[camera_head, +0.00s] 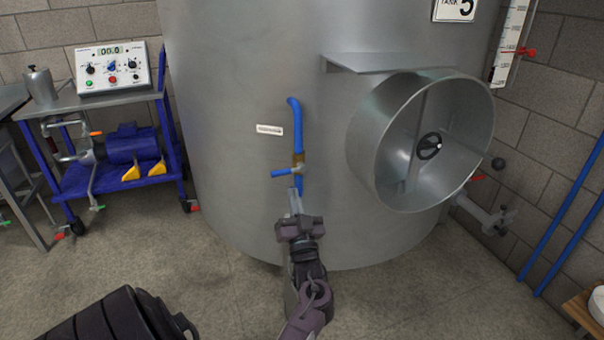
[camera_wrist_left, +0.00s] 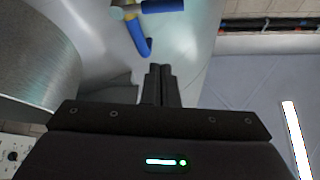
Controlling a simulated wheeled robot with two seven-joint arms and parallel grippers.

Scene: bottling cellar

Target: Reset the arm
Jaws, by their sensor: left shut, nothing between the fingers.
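My left gripper (camera_head: 295,202) points up in front of the steel tank (camera_head: 245,80). Its fingers are together with nothing between them; they also show closed in the left wrist view (camera_wrist_left: 161,82). Just above the fingertips in the head view is a small valve with a brass body (camera_head: 298,159) and a blue handle (camera_head: 281,173). My right gripper does not show.
An open round manway (camera_head: 370,150) juts from the tank on the right, under a metal shelf (camera_head: 385,63). A blue trolley (camera_head: 75,190) with a pump and a control box (camera_head: 112,68) stands at left. Blue pipes (camera_head: 565,205) run at right. The floor (camera_head: 420,295) in front is mostly clear.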

